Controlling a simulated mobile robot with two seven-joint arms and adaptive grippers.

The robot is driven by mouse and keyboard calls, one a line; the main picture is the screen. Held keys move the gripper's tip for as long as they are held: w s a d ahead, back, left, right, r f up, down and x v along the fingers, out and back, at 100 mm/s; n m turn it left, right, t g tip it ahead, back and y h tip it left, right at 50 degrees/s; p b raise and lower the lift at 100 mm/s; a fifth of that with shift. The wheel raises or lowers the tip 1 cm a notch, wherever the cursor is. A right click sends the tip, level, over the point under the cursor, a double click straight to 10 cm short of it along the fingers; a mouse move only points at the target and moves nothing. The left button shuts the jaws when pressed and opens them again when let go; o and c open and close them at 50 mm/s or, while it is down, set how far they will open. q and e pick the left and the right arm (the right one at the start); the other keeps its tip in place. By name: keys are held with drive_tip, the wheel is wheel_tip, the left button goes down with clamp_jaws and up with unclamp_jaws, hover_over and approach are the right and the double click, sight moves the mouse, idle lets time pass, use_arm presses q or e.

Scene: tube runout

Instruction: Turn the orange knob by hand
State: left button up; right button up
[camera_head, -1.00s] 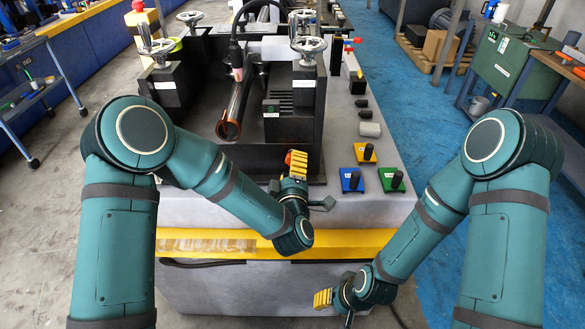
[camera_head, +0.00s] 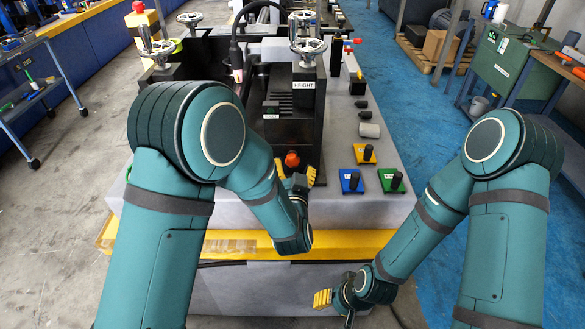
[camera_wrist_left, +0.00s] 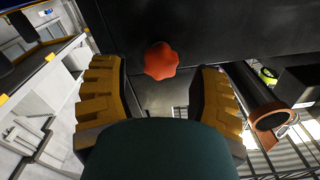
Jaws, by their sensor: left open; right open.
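The orange knob (camera_head: 292,160) sits on the front of the black machine frame, low and near its middle. In the left wrist view the lobed knob (camera_wrist_left: 161,61) lies between and just beyond my left gripper's yellow-padded fingers, with a gap on both sides. My left gripper (camera_head: 296,172) is open in front of the knob; the left wrist view also shows its spread fingers (camera_wrist_left: 161,95). My right gripper (camera_head: 331,299) is open and empty, low in front of the machine's base, away from the knob.
Yellow, blue and green switch plates (camera_head: 364,154) stand on the grey machine top right of the knob. Handwheels (camera_head: 308,47) rise above the black frame.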

use_arm(q)
drive_tip(key=shift+w, duration=0.1)
idle(0.3)
drive_tip(key=shift+w, duration=0.9)
drive_tip(key=c, duration=0.9)
